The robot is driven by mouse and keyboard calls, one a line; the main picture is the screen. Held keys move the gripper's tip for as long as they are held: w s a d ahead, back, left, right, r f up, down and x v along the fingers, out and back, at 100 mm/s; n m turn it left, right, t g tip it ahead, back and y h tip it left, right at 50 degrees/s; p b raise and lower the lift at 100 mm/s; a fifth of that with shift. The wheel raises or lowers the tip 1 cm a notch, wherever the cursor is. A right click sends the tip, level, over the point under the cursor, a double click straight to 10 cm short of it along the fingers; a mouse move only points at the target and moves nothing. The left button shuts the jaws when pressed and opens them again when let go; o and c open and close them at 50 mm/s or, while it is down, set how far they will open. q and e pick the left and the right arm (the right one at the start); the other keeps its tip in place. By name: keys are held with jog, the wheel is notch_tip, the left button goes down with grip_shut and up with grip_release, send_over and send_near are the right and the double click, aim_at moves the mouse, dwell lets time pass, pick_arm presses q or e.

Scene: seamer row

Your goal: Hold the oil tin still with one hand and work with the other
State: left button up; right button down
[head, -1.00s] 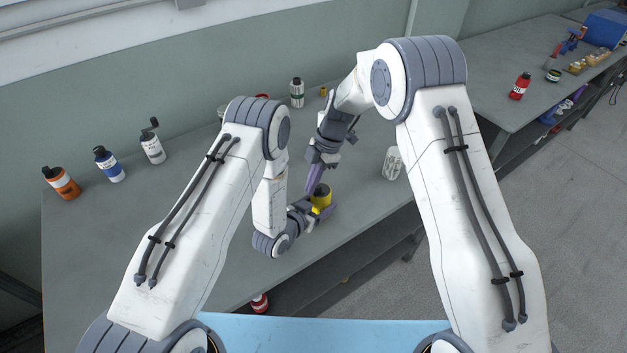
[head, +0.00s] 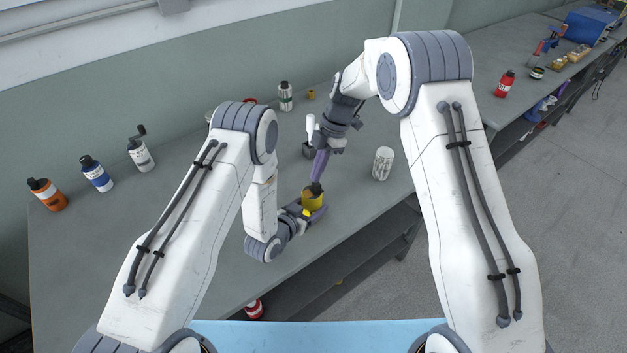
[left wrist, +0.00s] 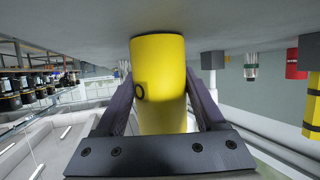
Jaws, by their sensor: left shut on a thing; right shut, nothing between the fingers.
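The yellow oil tin (head: 312,204) stands on the grey bench in the head view, with a dark top (head: 314,187). It also shows large in the left wrist view (left wrist: 160,85), between the two fingers. My left gripper (head: 309,211) is shut on the tin's side, low to the bench. My right gripper (head: 318,172) is shut and empty, its purple fingers pointing down at the tin's dark top. Whether the fingertips touch the top I cannot tell. The tin's near side is partly hidden by my left gripper.
A pale can (head: 383,163) stands right of the tin, and a dark grey box (head: 308,151) behind it. Orange (head: 47,194), blue (head: 96,174) and white (head: 141,154) bottles stand at far left. The bench's front edge is close to the tin.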

pick_arm(q)
jog(key=shift+s+f, duration=0.1)
pick_arm(e)
jog(key=v, duration=0.6)
jog(key=shift+r, duration=0.25)
pick_arm(q)
jog(key=o, duration=1.5)
